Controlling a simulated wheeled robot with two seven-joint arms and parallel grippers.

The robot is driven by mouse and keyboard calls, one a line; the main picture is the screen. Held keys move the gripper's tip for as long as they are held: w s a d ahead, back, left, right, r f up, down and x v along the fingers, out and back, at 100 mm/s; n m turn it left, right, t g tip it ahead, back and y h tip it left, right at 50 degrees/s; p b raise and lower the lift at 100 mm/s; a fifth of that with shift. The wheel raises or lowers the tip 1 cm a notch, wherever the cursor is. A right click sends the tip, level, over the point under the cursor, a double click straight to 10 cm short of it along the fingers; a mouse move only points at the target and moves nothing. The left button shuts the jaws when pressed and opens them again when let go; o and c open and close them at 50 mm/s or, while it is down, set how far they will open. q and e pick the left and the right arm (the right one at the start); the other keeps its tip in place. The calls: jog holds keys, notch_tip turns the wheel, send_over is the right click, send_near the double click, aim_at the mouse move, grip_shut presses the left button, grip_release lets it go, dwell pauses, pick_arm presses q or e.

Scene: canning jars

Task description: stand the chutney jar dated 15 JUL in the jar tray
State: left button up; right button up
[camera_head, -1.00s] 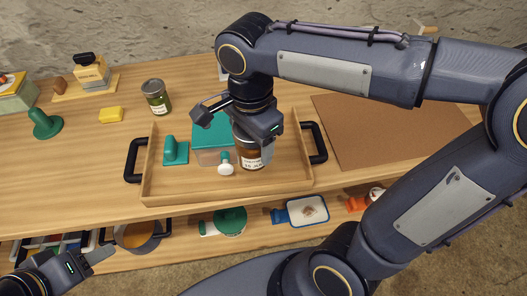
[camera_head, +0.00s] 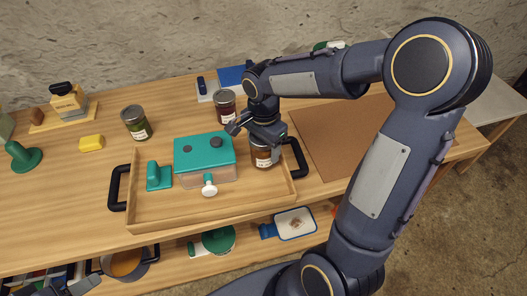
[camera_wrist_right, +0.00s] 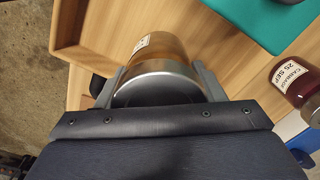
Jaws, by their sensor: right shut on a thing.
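My right gripper (camera_head: 262,133) is shut on a brown-filled jar (camera_head: 264,155) with a metal lid and a white label. The jar is upright at the back right of the wooden jar tray (camera_head: 200,204), beside the right handle. The label is too small to read now. I cannot tell whether the jar's base touches the tray floor. In the right wrist view the jar (camera_wrist_right: 160,50) sits between the two fingers. My left gripper (camera_head: 78,285) shows only partly at the bottom left edge.
In the tray are a teal-lidded box (camera_head: 205,150), a teal block-like tool (camera_head: 158,176) and a white knob-like item (camera_head: 209,187). A red jar (camera_head: 224,106), labelled CABBAGE 25 SEP, stands behind. A green jar (camera_head: 136,122) and a brown mat (camera_head: 345,135) flank the tray.

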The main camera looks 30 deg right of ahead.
aim_at(263, 154)
jog(key=shift+f, duration=1.45)
jog(key=shift+f, duration=0.2)
jog(key=o, duration=1.2)
jog(key=shift+o, duration=0.2)
jog(key=shift+r, duration=0.15)
